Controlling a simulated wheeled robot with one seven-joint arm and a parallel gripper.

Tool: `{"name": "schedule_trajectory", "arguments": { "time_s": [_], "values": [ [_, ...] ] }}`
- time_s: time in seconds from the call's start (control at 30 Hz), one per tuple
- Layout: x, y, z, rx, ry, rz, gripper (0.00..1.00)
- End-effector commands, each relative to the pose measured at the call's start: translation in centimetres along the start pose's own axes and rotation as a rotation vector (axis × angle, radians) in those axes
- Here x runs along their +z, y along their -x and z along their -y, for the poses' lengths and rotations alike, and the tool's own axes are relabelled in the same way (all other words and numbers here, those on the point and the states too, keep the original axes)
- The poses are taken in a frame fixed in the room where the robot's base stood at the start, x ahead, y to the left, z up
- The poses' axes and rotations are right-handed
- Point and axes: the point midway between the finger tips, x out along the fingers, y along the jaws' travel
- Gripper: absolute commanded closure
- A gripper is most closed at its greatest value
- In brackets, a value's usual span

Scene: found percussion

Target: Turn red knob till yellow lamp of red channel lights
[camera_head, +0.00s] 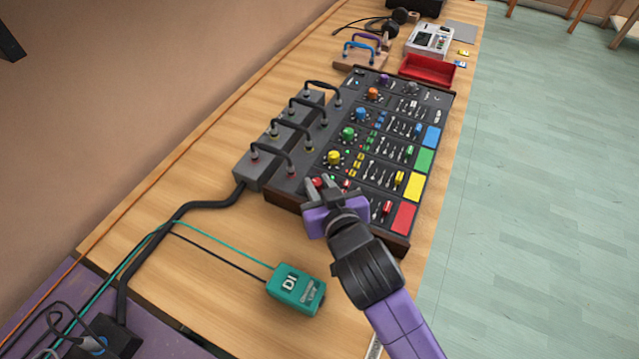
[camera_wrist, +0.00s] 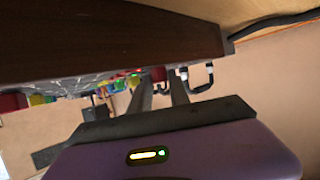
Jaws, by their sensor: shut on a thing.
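The dark mixer (camera_head: 288,205) stands on the wooden table with coloured channel rows; the red row, with its red pad (camera_head: 403,217), is nearest. My gripper (camera_head: 319,183) reaches over the near left corner of the red row. Its jaws are shut on the red knob (camera_head: 316,182), which is partly hidden in the head view. In the wrist view, the knob (camera_wrist: 158,73) shows as dark red between the two fingers (camera_wrist: 159,92). Small red parts show beside my gripper in the head view. I cannot make out a lit yellow lamp in the red row.
The yellow knob (camera_head: 334,157) sits just beyond my gripper, with the green knob (camera_head: 348,133) farther on. A grey box (camera_head: 256,166) with looped cables stands left of the mixer. A teal DI box (camera_head: 296,289) lies in front. A red tray (camera_head: 428,70) stands behind.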

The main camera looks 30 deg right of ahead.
Motion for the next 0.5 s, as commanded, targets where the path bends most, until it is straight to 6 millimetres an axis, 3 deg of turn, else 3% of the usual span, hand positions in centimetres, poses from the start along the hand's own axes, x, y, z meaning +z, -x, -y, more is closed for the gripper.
{"name": "schedule_trajectory", "arguments": {
  "time_s": [0.5],
  "values": [
    [-0.07,-0.15,0.57,0.272,-0.113,-0.003,1.00]
  ]
}}
